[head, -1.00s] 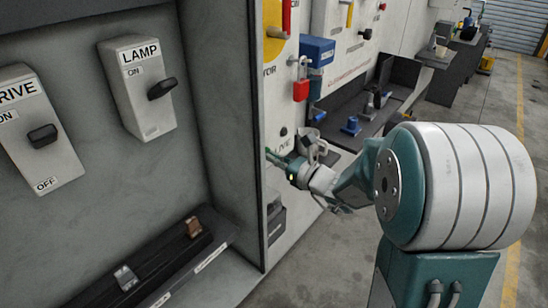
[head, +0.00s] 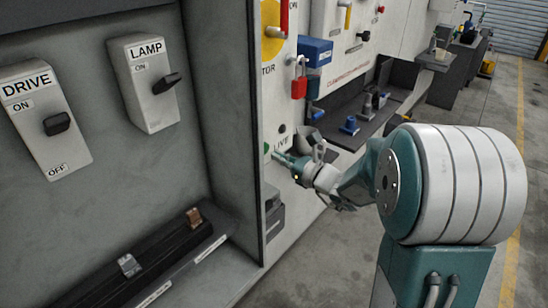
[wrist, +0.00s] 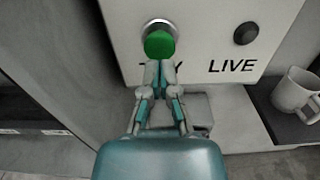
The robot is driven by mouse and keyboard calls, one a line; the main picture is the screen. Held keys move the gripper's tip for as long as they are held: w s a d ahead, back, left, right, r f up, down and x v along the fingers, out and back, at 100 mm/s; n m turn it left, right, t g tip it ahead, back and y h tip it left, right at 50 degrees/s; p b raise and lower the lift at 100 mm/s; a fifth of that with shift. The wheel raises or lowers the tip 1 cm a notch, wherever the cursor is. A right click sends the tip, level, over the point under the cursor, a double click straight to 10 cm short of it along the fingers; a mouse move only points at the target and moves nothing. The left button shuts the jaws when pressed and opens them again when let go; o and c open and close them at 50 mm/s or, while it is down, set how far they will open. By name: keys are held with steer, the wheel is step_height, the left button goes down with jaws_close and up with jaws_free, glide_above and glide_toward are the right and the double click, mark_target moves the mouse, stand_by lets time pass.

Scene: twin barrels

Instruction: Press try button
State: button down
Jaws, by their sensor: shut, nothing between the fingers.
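In the wrist view a round green button (wrist: 159,43) in a metal ring sits on the white panel (wrist: 205,25). The label below it is mostly hidden by my gripper; a "T" and a "Y" show at its ends. My gripper (wrist: 160,66) is shut and empty, its fingertips just below and at the lower edge of the button. I cannot tell whether they touch it. In the head view my gripper (head: 276,157) is at the panel, and a bit of green button (head: 267,149) shows at the cabinet edge.
A dark round LIVE lamp (wrist: 245,33) is right of the button. A white mug (wrist: 296,93) stands on the dark shelf at right. The cabinet side wall (head: 225,110) is close left of my gripper. A red padlock (head: 299,86) hangs above.

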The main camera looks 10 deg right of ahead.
steer(key=v, duration=1)
steer(key=shift+d, duration=0.25)
steer(key=s+a+f+n+g+h, duration=0.1)
steer(key=s+a+n+g, duration=1)
steer(key=s+a+n, duration=0.4)
steer(key=s+d+r+n+t+h, duration=0.2)
steer(key=s+d+n+h, duration=0.4)
steer(key=n, duration=0.7)
steer(key=d+h, duration=0.2)
steer(key=h, duration=0.1)
steer(key=shift+d+n+h, duration=0.25)
steer(key=shift+n+h, duration=0.05)
steer(key=shift+n, duration=0.1)
